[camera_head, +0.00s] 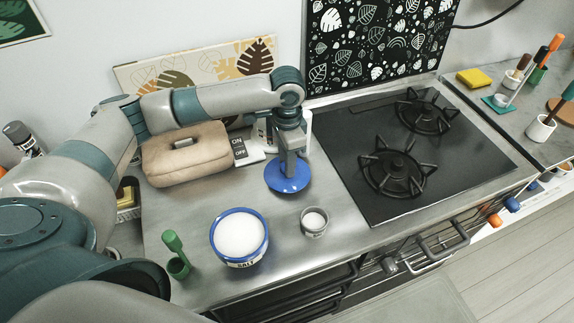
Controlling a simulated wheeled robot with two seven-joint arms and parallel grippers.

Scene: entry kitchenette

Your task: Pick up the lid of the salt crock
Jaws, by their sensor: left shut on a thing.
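The salt crock (240,238) is a blue round pot labelled SALT, full of white salt and uncovered, on the steel counter. Its lid (288,177) is a flat blue disc behind and to the right of the crock. My left gripper (290,163) points down and is shut on the lid at its top. The lid looks level; I cannot tell whether it is lifted or touches the counter. My right gripper is not in view.
A small grey cup (314,221) with white contents stands right of the crock. A green holder (178,267) with a green-handled tool stands to its left. A brown bag-like thing (187,155) lies behind. A black gas hob (400,160) is at the right. Bare counter lies between lid and crock.

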